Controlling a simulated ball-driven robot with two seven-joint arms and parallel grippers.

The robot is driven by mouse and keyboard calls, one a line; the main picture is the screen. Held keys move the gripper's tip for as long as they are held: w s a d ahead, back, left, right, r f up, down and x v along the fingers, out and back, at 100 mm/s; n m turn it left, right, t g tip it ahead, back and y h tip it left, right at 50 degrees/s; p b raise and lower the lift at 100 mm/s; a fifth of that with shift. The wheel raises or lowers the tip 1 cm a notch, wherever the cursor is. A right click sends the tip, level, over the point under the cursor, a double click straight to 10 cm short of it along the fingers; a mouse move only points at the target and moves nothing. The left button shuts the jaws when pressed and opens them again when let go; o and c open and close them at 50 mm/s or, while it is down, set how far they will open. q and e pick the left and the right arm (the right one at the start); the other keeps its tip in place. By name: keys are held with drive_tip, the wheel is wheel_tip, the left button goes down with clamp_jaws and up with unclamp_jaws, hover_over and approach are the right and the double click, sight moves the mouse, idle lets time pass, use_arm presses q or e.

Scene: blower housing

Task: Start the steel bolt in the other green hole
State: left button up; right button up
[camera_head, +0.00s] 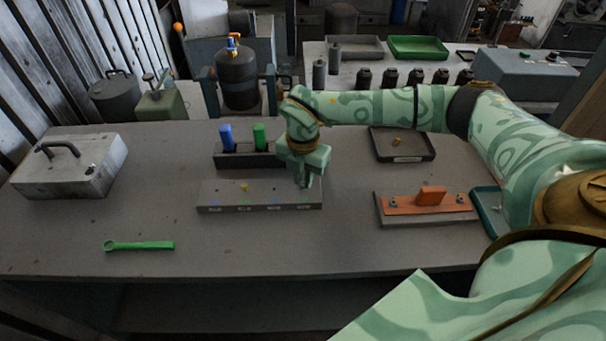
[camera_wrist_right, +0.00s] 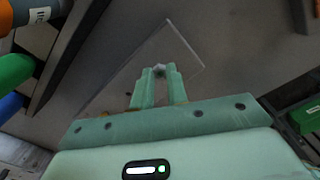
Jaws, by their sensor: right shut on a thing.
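A dark grey plate (camera_head: 225,194) lies on the bench with small coloured marks and labels along its front. A brass-coloured bolt (camera_head: 244,187) stands in it, left of middle. My right gripper (camera_head: 308,184) points down over the plate's right end. In the right wrist view its fingers (camera_wrist_right: 159,86) are shut on a small grey steel bolt (camera_wrist_right: 159,68), mostly hidden between the fingertips. I cannot tell whether the bolt touches a hole. My left gripper is not in view.
Behind the plate, a dark block (camera_head: 232,160) holds a blue (camera_head: 226,137) and a green handle (camera_head: 260,136). An orange piece (camera_head: 425,204) with bolts lies on the right, near a black tray (camera_head: 427,155). A green wrench (camera_head: 140,245) and grey case (camera_head: 70,168) lie left.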

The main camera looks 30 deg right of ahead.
sight(303, 183)
drive_tip(key=shift+f, duration=0.1)
idle(0.3)
drive_tip(key=o, duration=1.3)
wheel_tip(303, 183, up, 8)
drive_tip(key=p, duration=0.7)
